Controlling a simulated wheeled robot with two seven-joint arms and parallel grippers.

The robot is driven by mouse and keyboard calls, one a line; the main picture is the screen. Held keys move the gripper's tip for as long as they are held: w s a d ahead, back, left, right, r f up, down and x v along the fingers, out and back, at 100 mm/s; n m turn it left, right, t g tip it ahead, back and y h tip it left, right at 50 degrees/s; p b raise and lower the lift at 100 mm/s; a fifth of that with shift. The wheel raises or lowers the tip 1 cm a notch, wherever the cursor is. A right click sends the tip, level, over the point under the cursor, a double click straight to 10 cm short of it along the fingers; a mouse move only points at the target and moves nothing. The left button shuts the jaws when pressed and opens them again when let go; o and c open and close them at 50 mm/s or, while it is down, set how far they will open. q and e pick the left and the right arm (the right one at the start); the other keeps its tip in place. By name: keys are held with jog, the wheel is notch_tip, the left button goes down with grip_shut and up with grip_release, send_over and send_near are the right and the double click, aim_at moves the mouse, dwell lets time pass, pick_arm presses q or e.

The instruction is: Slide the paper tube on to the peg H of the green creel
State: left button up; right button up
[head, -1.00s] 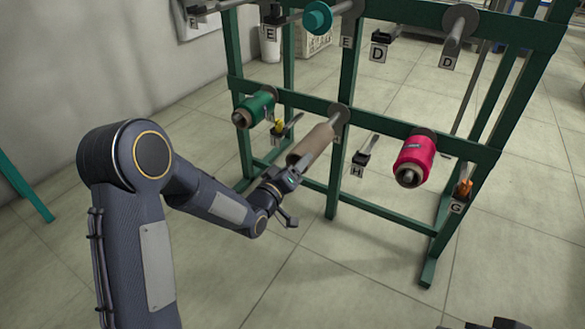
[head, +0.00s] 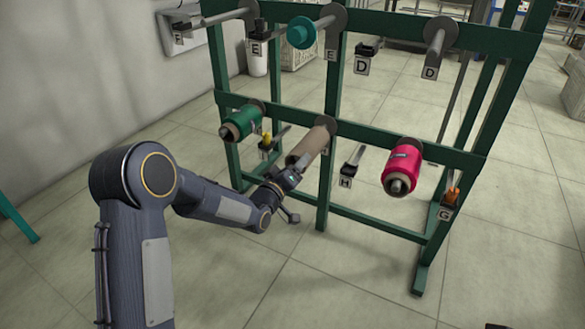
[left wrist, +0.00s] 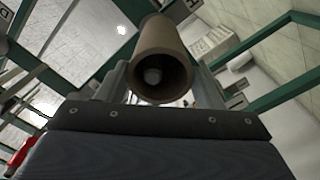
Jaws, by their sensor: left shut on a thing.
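The brown paper tube (head: 309,146) is around a peg on the lower rail of the green creel (head: 325,190), in line with it, its far end close to the grey disc (head: 325,123). In the left wrist view I look into the tube's open near end (left wrist: 160,62) and see the peg's pale round tip (left wrist: 153,75) inside. A tag with H (left wrist: 193,3) shows beyond the tube there; in the head view the tag below the disc is mostly hidden. My left gripper (head: 291,171) is shut on the tube near its front end. My right gripper is not visible.
A green bobbin (head: 241,121) hangs to the left and a pink bobbin (head: 402,169) to the right on the same rail. A small holder tagged H (head: 346,180) juts out right of the tube. A teal spool (head: 302,33) sits above. Floor in front is clear.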

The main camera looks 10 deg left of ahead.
pick_arm(q)
jog(key=shift+x, duration=1.8)
jog(key=shift+f, duration=0.25)
jog(key=o, duration=1.2)
